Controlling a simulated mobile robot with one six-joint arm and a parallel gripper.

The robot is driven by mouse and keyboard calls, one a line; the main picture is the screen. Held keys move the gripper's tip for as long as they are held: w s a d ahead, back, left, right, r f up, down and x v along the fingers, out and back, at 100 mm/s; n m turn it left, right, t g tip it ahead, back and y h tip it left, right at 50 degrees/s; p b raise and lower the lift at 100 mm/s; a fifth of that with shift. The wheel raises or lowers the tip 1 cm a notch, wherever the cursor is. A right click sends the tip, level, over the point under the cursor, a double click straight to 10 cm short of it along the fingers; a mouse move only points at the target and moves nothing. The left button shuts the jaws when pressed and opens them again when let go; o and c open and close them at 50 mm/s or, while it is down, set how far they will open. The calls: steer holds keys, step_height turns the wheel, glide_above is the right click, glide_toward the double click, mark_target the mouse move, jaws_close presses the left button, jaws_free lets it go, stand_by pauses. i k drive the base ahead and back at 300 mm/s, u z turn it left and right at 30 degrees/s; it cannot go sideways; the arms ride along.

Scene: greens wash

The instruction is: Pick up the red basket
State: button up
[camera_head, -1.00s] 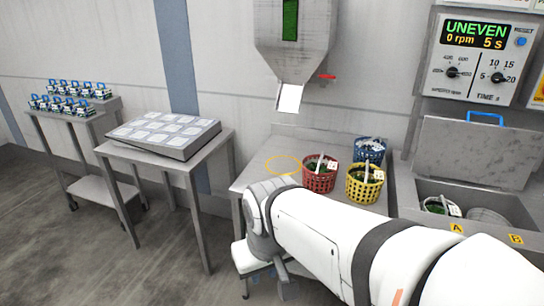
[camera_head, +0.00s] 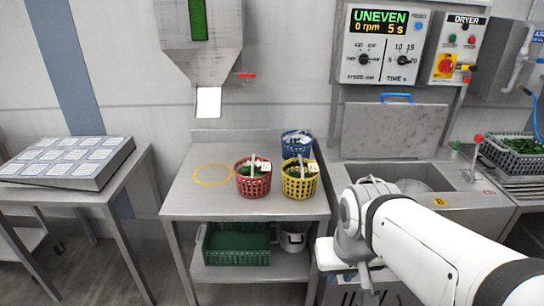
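The red basket (camera_head: 253,186) stands upright on the steel table (camera_head: 188,199), with greens inside, a pale handle across its top and a white tag. It stands just left of the yellow basket (camera_head: 300,187), close to it. The blue basket (camera_head: 296,147) stands behind the yellow one. My arm reaches in from the lower right. My gripper (camera_head: 349,278) is low, to the right of the table and apart from the red basket. Its fingers are too small and unclear to tell if they are open or shut.
A yellow ring (camera_head: 213,175) is marked on the table left of the red basket, below a steel hopper (camera_head: 202,55). A green crate (camera_head: 236,246) sits on the lower shelf. A spinner with an open lid (camera_head: 393,131) stands right. A tilted tray (camera_head: 62,160) is on the left table.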

mark_target(253, 182)
steer(key=u, duration=0.05)
steer(key=i, duration=1)
steer(key=z, duration=0.05)
